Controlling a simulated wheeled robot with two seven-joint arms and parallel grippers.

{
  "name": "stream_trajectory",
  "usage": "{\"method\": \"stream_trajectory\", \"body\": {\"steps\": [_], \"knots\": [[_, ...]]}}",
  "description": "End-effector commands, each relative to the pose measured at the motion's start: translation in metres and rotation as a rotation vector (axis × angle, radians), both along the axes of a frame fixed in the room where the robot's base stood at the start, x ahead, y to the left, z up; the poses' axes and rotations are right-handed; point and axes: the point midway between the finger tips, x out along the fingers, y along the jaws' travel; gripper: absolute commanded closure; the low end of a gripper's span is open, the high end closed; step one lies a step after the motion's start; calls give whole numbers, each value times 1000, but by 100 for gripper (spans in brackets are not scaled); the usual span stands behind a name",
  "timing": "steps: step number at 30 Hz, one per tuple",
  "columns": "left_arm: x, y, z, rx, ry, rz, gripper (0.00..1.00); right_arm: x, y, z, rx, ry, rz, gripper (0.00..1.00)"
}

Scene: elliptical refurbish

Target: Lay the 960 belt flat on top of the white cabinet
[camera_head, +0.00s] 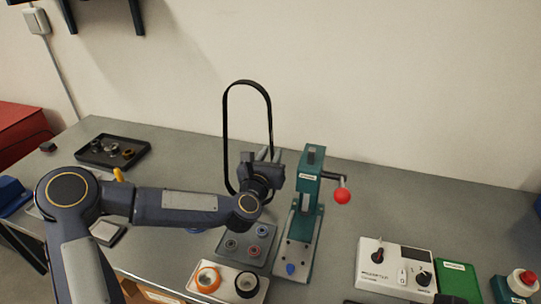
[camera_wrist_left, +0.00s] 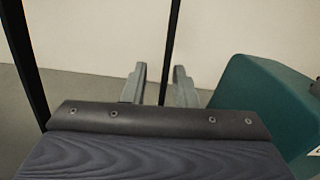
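The belt (camera_head: 225,130) is a thin black loop standing upright, taller than wide, above the grey bench; its bottom is partly hidden by my arm. No number is readable on it. My left gripper (camera_head: 268,154) is at the loop's right strand. In the left wrist view this strand (camera_wrist_left: 171,40) passes between the two fingers of the left gripper (camera_wrist_left: 159,75), nearer the right finger, with a gap showing. The other strand (camera_wrist_left: 22,60) is at the left edge. No large white cabinet is in view. My right gripper is not in view.
A green press (camera_head: 306,205) with a red-knobbed lever stands just right of my left gripper. A white control box (camera_head: 395,268) is at the front right. A black tray (camera_head: 112,152) with small parts lies back left. The bench's back right is clear.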

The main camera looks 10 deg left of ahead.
Motion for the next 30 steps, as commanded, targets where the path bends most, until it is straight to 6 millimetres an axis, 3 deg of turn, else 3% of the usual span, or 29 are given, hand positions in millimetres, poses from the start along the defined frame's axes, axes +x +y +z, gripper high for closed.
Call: {"method": "stream_trajectory", "body": {"steps": [7,21,30], "knots": [[-2,0,3,0,0,-1,74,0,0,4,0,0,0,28],[-94,19,1,3,-2,0,74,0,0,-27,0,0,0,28],[-118,23,3,0,0,0,74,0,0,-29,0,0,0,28]]}}
